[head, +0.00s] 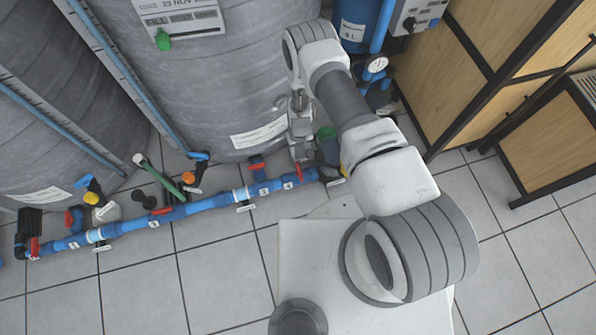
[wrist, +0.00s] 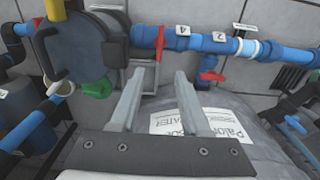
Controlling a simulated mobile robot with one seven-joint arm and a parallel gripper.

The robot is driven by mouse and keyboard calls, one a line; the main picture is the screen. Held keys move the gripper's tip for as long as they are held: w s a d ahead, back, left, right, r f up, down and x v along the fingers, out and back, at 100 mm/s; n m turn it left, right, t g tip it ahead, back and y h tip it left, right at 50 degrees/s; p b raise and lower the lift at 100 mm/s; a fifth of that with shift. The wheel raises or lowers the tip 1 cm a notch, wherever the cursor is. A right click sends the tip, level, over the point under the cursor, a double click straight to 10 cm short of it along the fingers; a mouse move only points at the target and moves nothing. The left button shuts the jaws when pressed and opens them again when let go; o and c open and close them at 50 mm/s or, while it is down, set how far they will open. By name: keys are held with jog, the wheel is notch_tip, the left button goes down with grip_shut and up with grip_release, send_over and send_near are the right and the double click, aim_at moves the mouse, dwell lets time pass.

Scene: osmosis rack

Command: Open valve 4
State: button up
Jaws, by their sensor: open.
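The blue pipe (head: 210,202) runs along the floor in front of the grey tanks. Valve 4's red handle (head: 300,174) is beside the "4" label, partly hidden by my gripper (head: 301,153). In the wrist view, the red handle (wrist: 160,42) stands crosswise to the horizontal pipe, left of the "4" label (wrist: 183,30). My gripper (wrist: 159,82) is open and empty. Its two fingers point toward the pipe, with the handle just beyond the tips and roughly in line with the gap. I see no contact.
Another red handle (wrist: 210,75) is on a branch to the right. A green knob (wrist: 98,89) and dark pump body (wrist: 75,45) are close on the left. The tank (head: 190,75) stands behind the pipe. Open tiled floor (head: 215,260) lies in front.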

aim_at(299, 171)
notch_tip(299, 171, down, 17)
jog(key=b, duration=0.7)
jog(key=shift+f, duration=0.1)
grip_shut()
